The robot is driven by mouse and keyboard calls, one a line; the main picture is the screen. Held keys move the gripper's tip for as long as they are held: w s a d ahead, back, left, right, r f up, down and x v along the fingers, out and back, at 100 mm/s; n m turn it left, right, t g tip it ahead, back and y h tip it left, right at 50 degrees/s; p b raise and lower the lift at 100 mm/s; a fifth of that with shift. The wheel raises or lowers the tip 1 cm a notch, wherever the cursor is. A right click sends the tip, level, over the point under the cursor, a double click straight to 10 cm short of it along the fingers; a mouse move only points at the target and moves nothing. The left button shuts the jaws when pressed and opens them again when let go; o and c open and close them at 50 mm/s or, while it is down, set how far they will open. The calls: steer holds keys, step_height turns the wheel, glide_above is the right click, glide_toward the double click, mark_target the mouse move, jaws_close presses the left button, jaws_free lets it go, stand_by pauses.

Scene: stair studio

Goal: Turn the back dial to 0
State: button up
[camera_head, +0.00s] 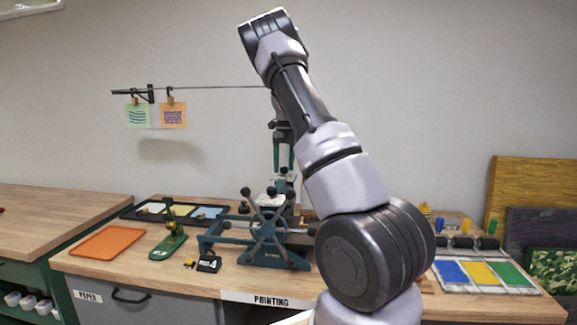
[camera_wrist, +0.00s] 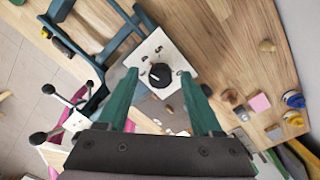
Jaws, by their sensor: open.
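A black round dial (camera_wrist: 159,75) with a pale pointer mark sits on a white plate (camera_wrist: 180,60) in the wrist view. Dark figures are printed around it, too small to read surely; the pointer seems to face the lower left of the picture. My gripper (camera_wrist: 160,74) is open, its two teal fingers on either side of the dial in the picture. I cannot tell whether they touch it. In the head view my gripper (camera_head: 284,155) points down above the back of the teal press (camera_head: 265,235), and the dial is not clearly seen.
The press's spoked wheel (camera_head: 265,228) stands at the front. An orange tray (camera_head: 108,242) and a green stapler-like tool (camera_head: 168,243) lie left. A colour tray (camera_head: 484,272) and small bottles (camera_head: 465,226) stand right. Two cards hang from a line behind.

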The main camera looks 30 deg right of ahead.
jaws_close()
steer(key=shift+d, duration=0.1)
